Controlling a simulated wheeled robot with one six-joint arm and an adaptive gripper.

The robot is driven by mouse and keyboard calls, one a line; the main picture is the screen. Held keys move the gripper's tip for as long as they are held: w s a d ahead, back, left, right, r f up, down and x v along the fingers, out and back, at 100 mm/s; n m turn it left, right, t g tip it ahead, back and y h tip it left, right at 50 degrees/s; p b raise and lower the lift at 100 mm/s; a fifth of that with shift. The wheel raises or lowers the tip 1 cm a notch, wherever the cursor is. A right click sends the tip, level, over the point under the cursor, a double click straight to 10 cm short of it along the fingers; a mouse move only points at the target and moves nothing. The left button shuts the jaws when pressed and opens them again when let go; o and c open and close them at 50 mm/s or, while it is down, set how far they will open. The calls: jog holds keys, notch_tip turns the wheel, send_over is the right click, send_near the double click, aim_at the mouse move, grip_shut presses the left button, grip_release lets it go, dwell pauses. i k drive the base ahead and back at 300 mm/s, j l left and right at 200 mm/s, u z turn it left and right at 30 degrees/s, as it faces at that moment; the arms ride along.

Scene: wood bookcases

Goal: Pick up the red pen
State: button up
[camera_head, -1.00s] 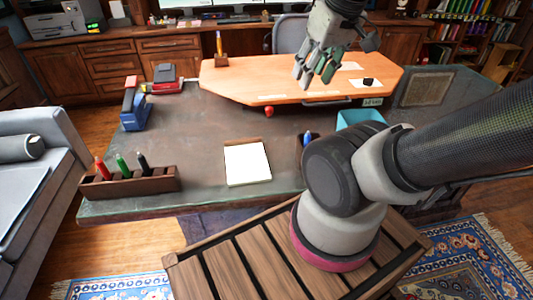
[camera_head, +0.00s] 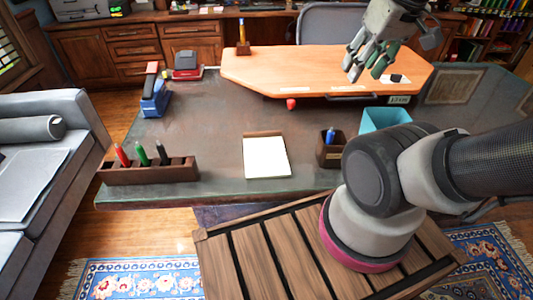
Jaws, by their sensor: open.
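The red pen (camera_head: 122,155) stands upright at the left end of a dark wood pen holder (camera_head: 150,174), near the front left of the grey desk (camera_head: 215,130). A green pen (camera_head: 142,155) and a black pen (camera_head: 161,153) stand to its right in the same holder. The lower part of the red pen is hidden by the holder. My gripper (camera_head: 366,68) is open and empty, raised over the orange desktop at the upper right, far from the red pen.
A notepad (camera_head: 266,157) lies right of the holder. A small cup with a blue pen (camera_head: 330,135) and a teal bin (camera_head: 385,119) are further right. A blue stapler (camera_head: 154,99) stands behind the holder. A grey sofa (camera_head: 85,110) is at left.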

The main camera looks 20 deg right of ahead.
aim_at(123, 158)
jog(key=j, duration=2.1)
jog(key=k+j, duration=0.1)
jog(key=j, duration=2)
